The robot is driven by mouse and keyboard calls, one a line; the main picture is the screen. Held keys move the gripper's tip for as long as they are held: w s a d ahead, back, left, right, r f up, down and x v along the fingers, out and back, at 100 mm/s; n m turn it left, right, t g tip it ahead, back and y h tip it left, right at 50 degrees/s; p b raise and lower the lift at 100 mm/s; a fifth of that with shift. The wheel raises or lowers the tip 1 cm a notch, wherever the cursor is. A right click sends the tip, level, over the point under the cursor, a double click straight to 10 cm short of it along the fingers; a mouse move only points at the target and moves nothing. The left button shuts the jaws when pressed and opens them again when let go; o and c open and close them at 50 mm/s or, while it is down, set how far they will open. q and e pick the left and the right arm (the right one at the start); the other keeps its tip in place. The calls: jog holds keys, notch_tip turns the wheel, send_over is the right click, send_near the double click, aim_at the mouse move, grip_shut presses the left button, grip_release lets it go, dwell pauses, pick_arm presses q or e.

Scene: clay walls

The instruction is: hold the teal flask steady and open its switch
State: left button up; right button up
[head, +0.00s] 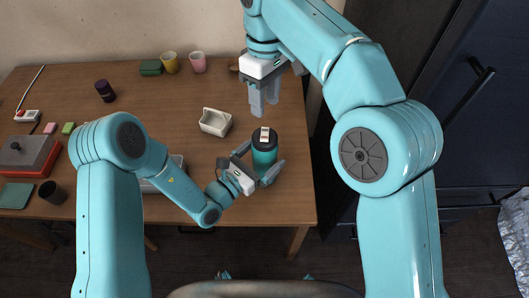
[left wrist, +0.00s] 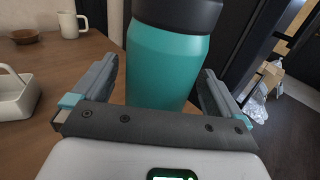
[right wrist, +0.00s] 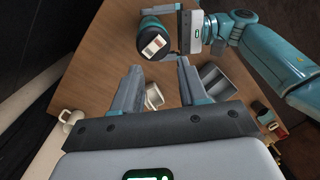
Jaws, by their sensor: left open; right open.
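The teal flask (head: 265,154) stands upright near the table's right front, with a dark lid that carries a pale switch (head: 265,135). In the left wrist view the flask (left wrist: 165,65) stands between the open fingers of my left gripper (left wrist: 157,88), with gaps on both sides. In the head view my left gripper (head: 258,172) surrounds the flask's body from the front left. My right gripper (head: 264,100) is open and empty, above the table behind the flask. In the right wrist view the flask's lid and switch (right wrist: 153,46) show beyond my right fingers (right wrist: 158,90).
A white basket (head: 215,122) stands left of the flask. A grey tray (head: 176,163) is partly hidden by my left arm. The table's right edge is close to the flask.

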pick_arm(q)
jog(key=shift+w+d, duration=0.35)
jog(key=shift+c, duration=0.3)
